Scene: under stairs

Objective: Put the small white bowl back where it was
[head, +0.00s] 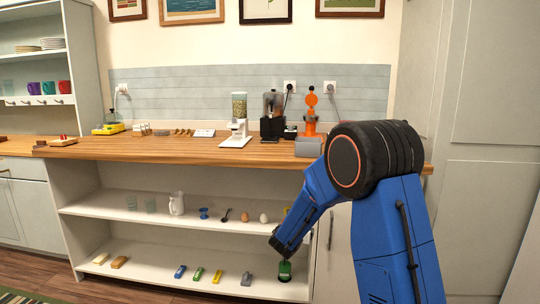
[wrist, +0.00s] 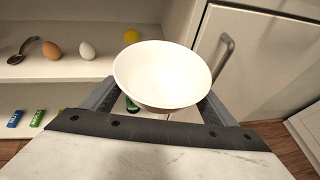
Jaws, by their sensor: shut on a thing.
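The small white bowl (wrist: 162,75) is held between the two fingers of my gripper (wrist: 158,102) in the wrist view. The bowl is tilted toward the camera, its inside showing, and it looks empty. The fingers press on it from the left and right sides. It is in front of the open shelves, near the white cabinet door. In the head view I cannot make out the bowl; my blue arm hides that area.
The lower shelf (head: 150,268) holds several small coloured blocks. A cabinet door with a handle (wrist: 222,60) stands right. The wooden counter (head: 170,149) carries appliances.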

